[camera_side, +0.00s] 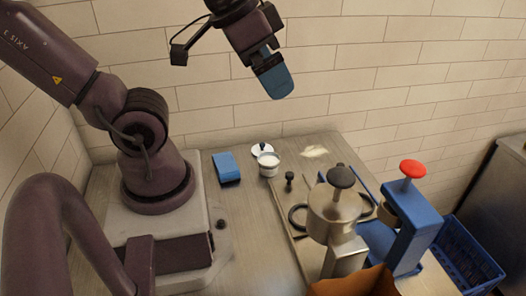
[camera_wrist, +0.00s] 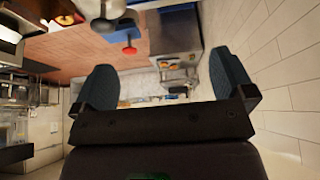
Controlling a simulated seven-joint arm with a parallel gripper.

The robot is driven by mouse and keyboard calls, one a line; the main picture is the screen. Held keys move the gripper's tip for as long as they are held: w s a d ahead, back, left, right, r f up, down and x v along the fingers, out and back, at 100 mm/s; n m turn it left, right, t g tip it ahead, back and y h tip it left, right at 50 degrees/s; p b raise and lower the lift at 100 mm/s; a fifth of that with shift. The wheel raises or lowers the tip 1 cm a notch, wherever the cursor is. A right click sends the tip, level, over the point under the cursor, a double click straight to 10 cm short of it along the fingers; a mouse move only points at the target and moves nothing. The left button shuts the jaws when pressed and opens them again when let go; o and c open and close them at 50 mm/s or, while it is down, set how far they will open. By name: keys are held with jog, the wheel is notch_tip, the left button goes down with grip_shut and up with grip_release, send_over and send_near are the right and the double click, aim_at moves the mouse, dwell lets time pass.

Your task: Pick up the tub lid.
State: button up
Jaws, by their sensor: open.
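The tub lid (camera_side: 262,149) is a small white disc with a dark knob. In the side view it lies on the metal worktop near the wall, just behind a small white tub (camera_side: 268,164); whether the two touch I cannot tell. My gripper (camera_side: 275,82) is high above the worktop, in front of the tiled wall and well clear of the lid. Its two blue-grey fingers stand apart and empty in the wrist view (camera_wrist: 165,85). The wrist view does not show the lid.
A blue block (camera_side: 226,167) lies left of the tub. Right are a small dark-knobbed tool (camera_side: 289,181), a metal kettle (camera_side: 333,212), a blue stand with a red knob (camera_side: 412,215) and a blue crate (camera_side: 466,258). An orange-brown thing (camera_side: 355,284) is at the front.

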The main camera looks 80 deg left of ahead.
jog(key=w+a+f+n+g, duration=0.2)
jog(key=a+f+n, duration=0.2)
jog(key=a+f, duration=0.15)
jog(key=w+a+f+n+g, duration=0.3)
jog(key=a+f+n, duration=0.15)
jog(key=a, duration=0.25)
jog(key=n, duration=1.2)
send_near(263, 145)
jog(key=shift+g, duration=0.3)
notch_tip(263, 145, down, 5)
jog(key=shift+w+r, duration=0.15)
jog(key=shift+r, duration=0.05)
jog(key=shift+w+f, duration=0.2)
jog(key=shift+f, duration=2.85)
jog(key=shift+c, duration=0.2)
jog(key=c, duration=0.9)
